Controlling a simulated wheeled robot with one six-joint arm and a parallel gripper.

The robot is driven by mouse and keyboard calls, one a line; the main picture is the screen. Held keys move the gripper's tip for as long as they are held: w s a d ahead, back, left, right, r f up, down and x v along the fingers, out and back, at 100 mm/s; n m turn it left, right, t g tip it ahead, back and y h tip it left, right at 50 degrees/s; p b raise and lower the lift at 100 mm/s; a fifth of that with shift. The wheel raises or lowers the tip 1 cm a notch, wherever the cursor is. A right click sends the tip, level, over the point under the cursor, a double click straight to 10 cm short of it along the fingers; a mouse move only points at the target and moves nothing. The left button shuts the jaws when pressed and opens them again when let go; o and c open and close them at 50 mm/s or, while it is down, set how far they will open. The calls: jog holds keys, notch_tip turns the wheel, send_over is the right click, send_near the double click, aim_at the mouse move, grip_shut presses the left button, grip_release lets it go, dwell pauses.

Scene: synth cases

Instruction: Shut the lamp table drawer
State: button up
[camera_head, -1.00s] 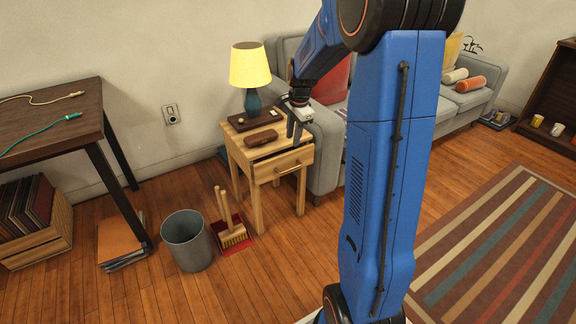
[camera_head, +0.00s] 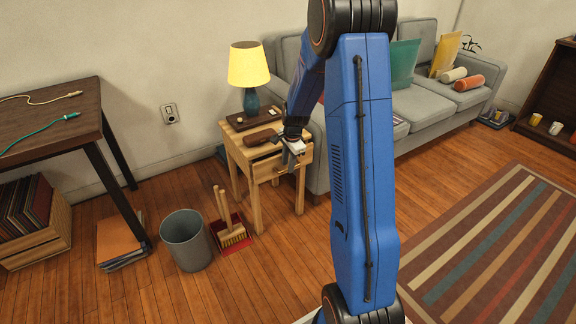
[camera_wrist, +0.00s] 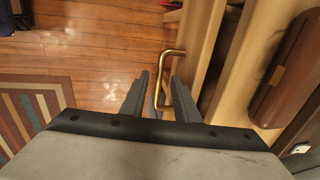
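The lamp table (camera_head: 240,152) is a pale wooden side table in the head view. Its drawer (camera_head: 265,172) stands part-way out, with a dark gap behind its front. In the wrist view the drawer front (camera_wrist: 197,45) and its brass bar handle (camera_wrist: 173,52) show at close range. My gripper (camera_head: 291,165) points down at the drawer front. In the wrist view its fingers (camera_wrist: 160,80) are apart, with the handle reaching into the space between them. I cannot tell whether either finger touches the handle. The gripper and arm hide part of the drawer front in the head view.
On the tabletop are a yellow-shaded lamp (camera_head: 249,75) and a brown case (camera_head: 260,137). A grey sofa (camera_head: 425,108) stands close on the right. A grey bin (camera_head: 186,241) and a brush with dustpan (camera_head: 232,235) are on the floor at the left front.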

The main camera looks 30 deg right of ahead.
jog(key=shift+w+f, duration=0.1)
jog(key=shift+f, duration=0.35)
grip_shut()
jog(key=shift+w+r, duration=0.1)
jog(key=shift+w, duration=1.8)
grip_release()
jog(key=shift+a, duration=0.1)
jog(key=s+r, duration=0.3)
jog(key=r, duration=1.4)
